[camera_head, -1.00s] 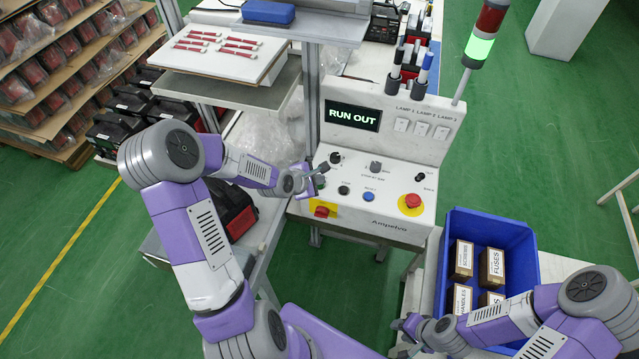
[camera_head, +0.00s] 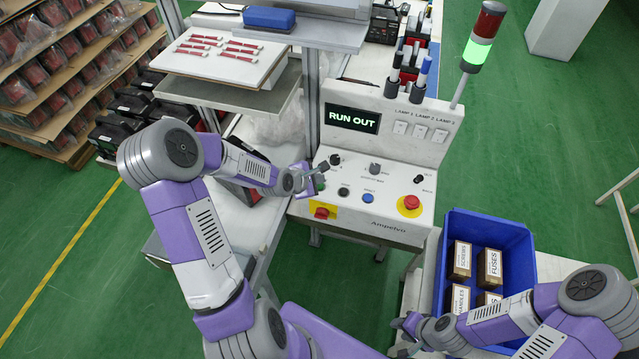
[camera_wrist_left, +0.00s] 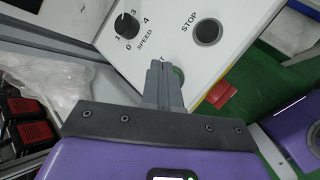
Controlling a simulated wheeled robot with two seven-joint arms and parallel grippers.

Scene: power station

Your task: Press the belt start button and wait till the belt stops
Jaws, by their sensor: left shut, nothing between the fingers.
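The control panel (camera_head: 385,215) has a green button (camera_head: 320,187) at its left, beside a black button (camera_head: 343,191) and a blue button (camera_head: 368,198). In the left wrist view the green button (camera_wrist_left: 179,73) is partly hidden behind my fingertips, near the STOP button (camera_wrist_left: 208,31). My left gripper (camera_head: 312,177) is shut and empty, with its tips at the green button; I cannot tell whether they touch it. The display (camera_head: 352,117) reads RUN OUT. A red-black device (camera_head: 246,190) is on the belt (camera_head: 240,228), mostly behind my left arm. My right gripper (camera_head: 402,331) is near the blue crate.
A red emergency button (camera_head: 410,202) and a red switch on yellow (camera_head: 322,213) are on the panel. The lamp tower (camera_head: 478,50) glows green. A blue crate (camera_head: 522,238) with labelled boxes stands at the right. A shelf with red parts (camera_head: 225,62) overhangs the belt.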

